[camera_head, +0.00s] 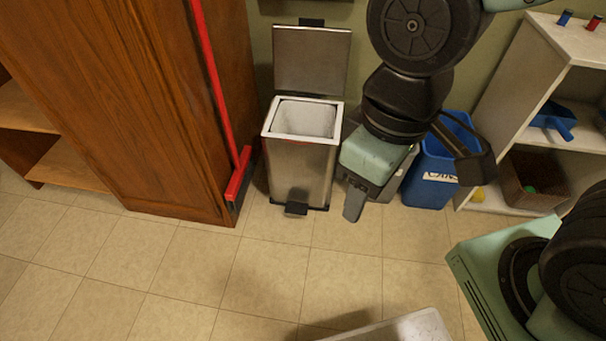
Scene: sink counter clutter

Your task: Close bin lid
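A metal step bin (300,172) with a black pedal stands on the floor against the wall. Its square lid (311,61) is raised upright behind the opening, and a pale liner shows inside. My gripper (355,204) hangs just right of the bin, pointing down, with its tip level with the bin's lower front. It looks apart from the lid; whether it touches the bin's side I cannot tell. Only one dark finger shows clearly, so its opening cannot be judged. I see nothing held in it.
A red broom (221,110) leans on the wooden cabinet (125,100) left of the bin. A blue bin (427,184) stands to the right, partly hidden by my arm. A white shelf (546,70) holds small items. Tiled floor (250,255) in front is clear.

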